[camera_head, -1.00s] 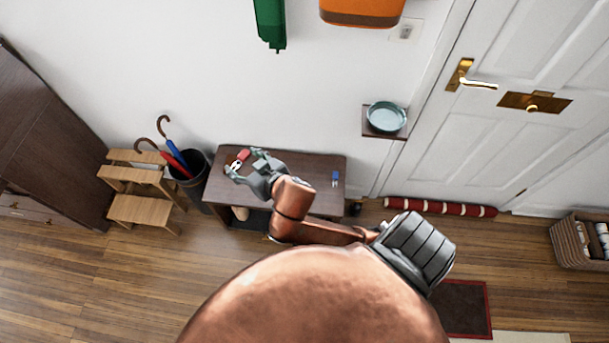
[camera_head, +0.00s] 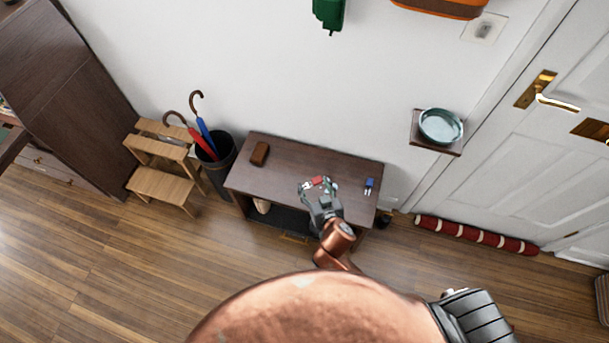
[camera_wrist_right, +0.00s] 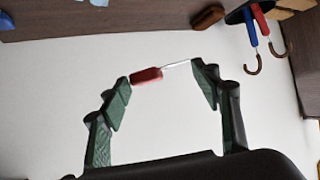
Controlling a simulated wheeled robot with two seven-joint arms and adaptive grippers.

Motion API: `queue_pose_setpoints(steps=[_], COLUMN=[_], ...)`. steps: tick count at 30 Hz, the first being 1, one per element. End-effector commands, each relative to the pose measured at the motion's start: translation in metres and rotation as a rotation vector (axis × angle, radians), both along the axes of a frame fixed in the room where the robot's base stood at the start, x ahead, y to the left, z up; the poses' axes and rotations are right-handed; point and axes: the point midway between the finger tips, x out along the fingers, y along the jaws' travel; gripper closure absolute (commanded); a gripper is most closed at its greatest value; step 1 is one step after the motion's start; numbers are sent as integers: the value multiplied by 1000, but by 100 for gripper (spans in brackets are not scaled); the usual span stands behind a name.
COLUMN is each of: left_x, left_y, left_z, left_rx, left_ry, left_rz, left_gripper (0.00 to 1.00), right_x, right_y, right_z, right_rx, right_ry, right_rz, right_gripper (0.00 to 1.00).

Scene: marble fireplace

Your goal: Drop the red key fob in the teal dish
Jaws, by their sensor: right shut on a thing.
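The red key fob (camera_head: 318,181) is between the fingertips of my right gripper (camera_head: 318,187), over the dark bench. In the right wrist view the red fob (camera_wrist_right: 146,76) and its thin silver part span the two green fingertips of the right gripper (camera_wrist_right: 162,71), which is shut on it. The teal dish (camera_head: 441,126) sits empty on a small dark wall shelf to the right of and beyond the gripper. My left gripper is not in view.
The dark bench (camera_head: 300,160) bears a blue fob (camera_head: 369,185) at right and a brown block (camera_head: 259,154) at left. A bin with umbrellas (camera_head: 217,155) and a wooden step stool (camera_head: 160,185) stand left. The dish's wall shelf (camera_head: 428,144) is beside the white door (camera_head: 540,150).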

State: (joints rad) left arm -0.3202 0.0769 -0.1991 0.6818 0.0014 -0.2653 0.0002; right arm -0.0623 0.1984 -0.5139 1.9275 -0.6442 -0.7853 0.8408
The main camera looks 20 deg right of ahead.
Motion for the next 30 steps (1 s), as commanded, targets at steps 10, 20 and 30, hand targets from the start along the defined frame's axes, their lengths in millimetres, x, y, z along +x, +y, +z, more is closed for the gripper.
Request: queue_pose_setpoints(steps=[10, 20, 30], left_x=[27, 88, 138], left_y=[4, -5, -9], left_z=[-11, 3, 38], left_rx=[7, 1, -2], left_ry=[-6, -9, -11], left_rz=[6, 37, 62], left_gripper=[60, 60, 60], right_x=[19, 89, 120], right_y=[5, -8, -14], right_z=[-52, -85, -127], right_rx=[-2, -3, 0], right_ry=[8, 10, 12], right_rz=[25, 24, 24], right_gripper=[68, 68, 68])
